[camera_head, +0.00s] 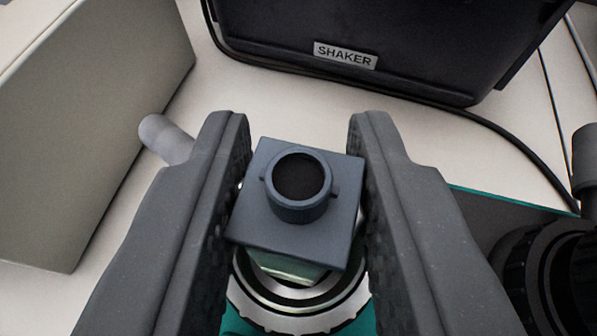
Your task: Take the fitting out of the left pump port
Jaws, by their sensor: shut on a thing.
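The fitting is a dark blue-grey square plate with a round, open-topped collar (299,205) and a pale block under it. My gripper (301,145) is shut on the fitting, with one dark finger on each side of the plate. Directly below is a pump port with a silver and black ring (300,322) on a teal body. The plate sits turned slightly relative to the fingers. The plate hides much of the port, and I cannot tell how deep the fitting's lower end sits in it.
Another black ringed port (548,272) is at the right edge, partly cut off. A black box labelled SHAKER (390,35) stands at the back. A beige box (85,120) is at the left, with a grey knob-like rod (165,138) nearby. A black cable (500,130) crosses the pale table.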

